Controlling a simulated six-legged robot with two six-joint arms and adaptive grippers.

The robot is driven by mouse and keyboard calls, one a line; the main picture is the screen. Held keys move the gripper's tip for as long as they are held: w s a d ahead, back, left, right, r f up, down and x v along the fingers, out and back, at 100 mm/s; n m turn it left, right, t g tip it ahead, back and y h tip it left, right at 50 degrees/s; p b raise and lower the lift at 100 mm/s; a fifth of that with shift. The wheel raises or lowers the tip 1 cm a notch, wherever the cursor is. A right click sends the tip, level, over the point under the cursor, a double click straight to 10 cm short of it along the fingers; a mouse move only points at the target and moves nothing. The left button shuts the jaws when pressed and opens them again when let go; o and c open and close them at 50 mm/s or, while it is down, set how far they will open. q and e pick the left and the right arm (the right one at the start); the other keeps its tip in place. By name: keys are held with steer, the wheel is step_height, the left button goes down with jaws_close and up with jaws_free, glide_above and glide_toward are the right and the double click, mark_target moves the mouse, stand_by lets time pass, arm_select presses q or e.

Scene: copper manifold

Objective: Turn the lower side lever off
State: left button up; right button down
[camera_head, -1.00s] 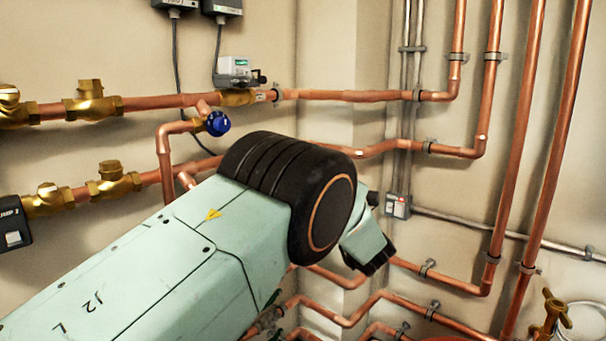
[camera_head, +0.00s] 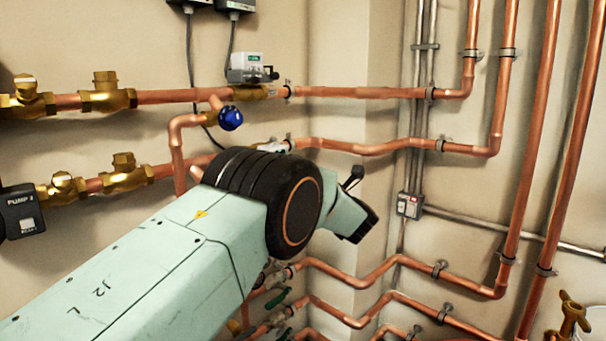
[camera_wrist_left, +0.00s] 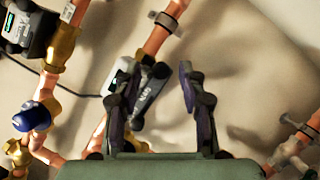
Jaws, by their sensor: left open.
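A grey valve (camera_head: 275,147) sits on the second copper pipe in the head view, just above my left arm's black joint. In the wrist view a grey lever handle (camera_wrist_left: 149,96) with small markings lies between the spread fingers of my left gripper (camera_wrist_left: 157,70). The lever is close beside the left finger; I cannot tell whether they touch. The right finger is clear of it. The gripper is open and holds nothing. Green-handled valves (camera_head: 277,299) show low, behind the arm.
A blue knob (camera_head: 230,118) sits on a branch below the upper pipe, with a small meter (camera_head: 247,66) on that pipe. A pump box (camera_head: 20,211) is at the left. A grey socket box (camera_head: 409,205) and vertical copper pipes (camera_head: 532,150) stand at the right.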

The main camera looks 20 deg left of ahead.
arm_select(q)
steer(key=shift+c, duration=0.2)
jaws_close()
stand_by(0.4)
steer(key=shift+w+r+m+g+h+p, duration=0.15)
steer(key=shift+m+g+h+p, duration=0.5)
steer(key=shift+m+p, duration=2.05)
steer(key=shift+s+r+m+g+h+p, duration=0.2)
steer(key=shift+m+g+h+p, duration=0.5)
steer(key=shift+m+p, duration=1.95)
steer(key=shift+w+r+m+g+h+p, duration=0.2)
steer(key=shift+m+g+h+p, duration=0.45)
steer(key=shift+m+p, duration=2)
steer(key=shift+n+p, duration=0.6)
steer(key=shift+p, duration=0.15)
steer(key=shift+o, duration=0.2)
jaws_free()
